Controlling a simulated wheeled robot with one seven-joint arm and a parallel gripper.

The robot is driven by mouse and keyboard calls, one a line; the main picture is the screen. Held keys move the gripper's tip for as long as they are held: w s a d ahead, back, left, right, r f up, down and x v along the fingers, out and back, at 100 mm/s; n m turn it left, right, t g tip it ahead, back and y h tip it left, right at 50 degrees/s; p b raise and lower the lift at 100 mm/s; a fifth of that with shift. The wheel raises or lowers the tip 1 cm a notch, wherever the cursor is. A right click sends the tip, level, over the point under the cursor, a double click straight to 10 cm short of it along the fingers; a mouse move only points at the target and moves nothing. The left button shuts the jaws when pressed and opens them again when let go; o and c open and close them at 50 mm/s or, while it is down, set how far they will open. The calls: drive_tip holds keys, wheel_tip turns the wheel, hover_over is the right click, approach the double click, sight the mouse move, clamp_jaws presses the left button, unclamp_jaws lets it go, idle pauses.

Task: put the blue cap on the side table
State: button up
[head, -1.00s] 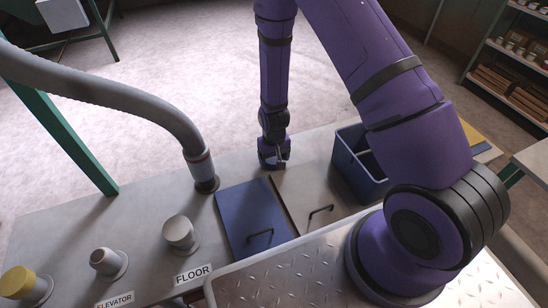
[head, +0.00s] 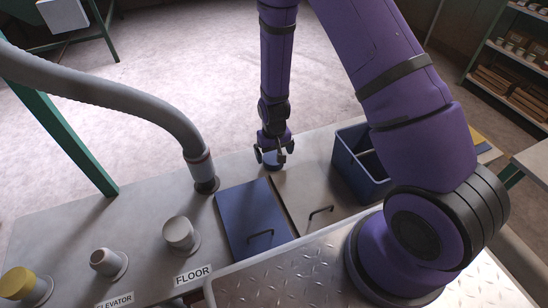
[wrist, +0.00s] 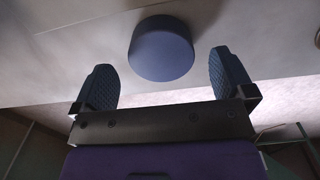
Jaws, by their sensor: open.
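The blue cap (wrist: 163,52) is a short dark blue disc. In the wrist view it sits against the grey bench top, between and beyond my two fingertips, with a gap on both sides. In the head view the cap (head: 272,164) shows small and partly hidden right under my gripper (head: 274,154), near the bench's far edge. My gripper is open and empty, pointing down above the cap. A pale tabletop (head: 533,160) at the right edge may be the side table; only part of it shows.
On the bench (head: 140,215) are a blue lid (head: 250,212) and a grey lid (head: 310,195) with handles, and a blue divided bin (head: 350,172). A grey hose (head: 150,100) comes down at left. Capped stubs stand at left, one yellow (head: 18,280). A shelf (head: 515,60) stands back right.

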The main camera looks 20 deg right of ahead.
wheel_tip(320, 180, up, 10)
wheel_tip(320, 180, up, 12)
drive_tip(key=t, duration=0.1)
hover_over(274, 158)
drive_tip(key=s+d, duration=0.1)
drive_tip(key=s+d+r+t, duration=0.2)
drive_tip(key=s+r, duration=0.3)
drive_tip(key=r, duration=0.6)
drive_tip(key=s+d+r+t, duration=0.1)
drive_tip(key=s+d+r, duration=0.1)
drive_tip(key=s+r, duration=0.5)
drive_tip(key=s+d+r+t, duration=0.1)
drive_tip(key=s+d+r, duration=0.1)
drive_tip(key=s+r, duration=0.5)
drive_tip(key=s, duration=0.4)
drive_tip(key=shift+s, duration=0.25)
